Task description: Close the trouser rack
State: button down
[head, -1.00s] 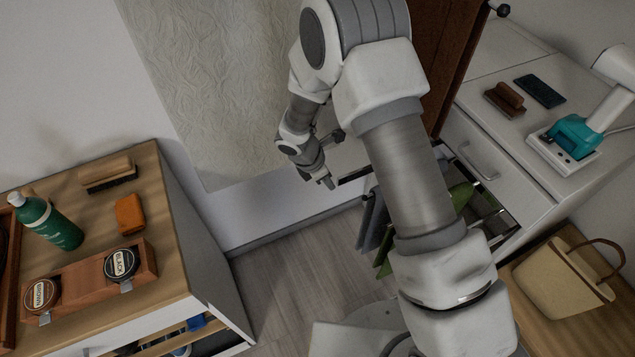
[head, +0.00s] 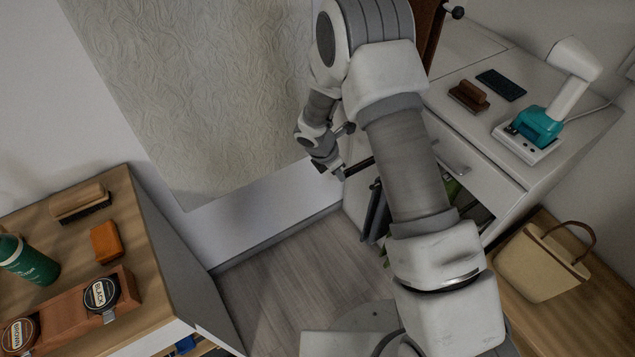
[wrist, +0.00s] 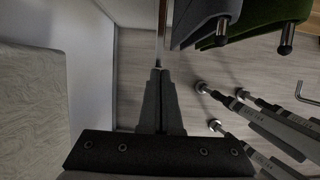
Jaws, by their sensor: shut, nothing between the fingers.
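The trouser rack is pulled partly out of the white cabinet (head: 480,150), below its drawer. Its dark front rail (head: 358,167) shows beside my arm, and grey trousers (head: 376,213) hang from it. My arm hides much of the rack. My gripper (head: 338,172) is shut and empty at the rail's outer end. In the wrist view my closed fingertips (wrist: 158,74) point at the end of a thin rail (wrist: 162,35) and look to touch it. Grey trousers (wrist: 203,20) and green trousers (wrist: 268,18) hang to the right of it.
A patterned panel (head: 205,90) and the wall stand left of my gripper. A wooden-topped cabinet (head: 135,235) with shoe-care items is at the left. A tan basket (head: 540,262) stands at the right. Bare floor (head: 290,260) lies between the cabinets.

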jog(key=w+d, duration=0.1)
jog(key=d, duration=0.1)
jog(key=w+d, duration=0.2)
jog(key=d, duration=0.1)
jog(key=w+d+p, duration=0.1)
jog(key=w+d, duration=0.1)
jog(key=d, duration=0.1)
jog(key=shift+w, duration=0.1)
jog(key=shift+a, duration=0.15)
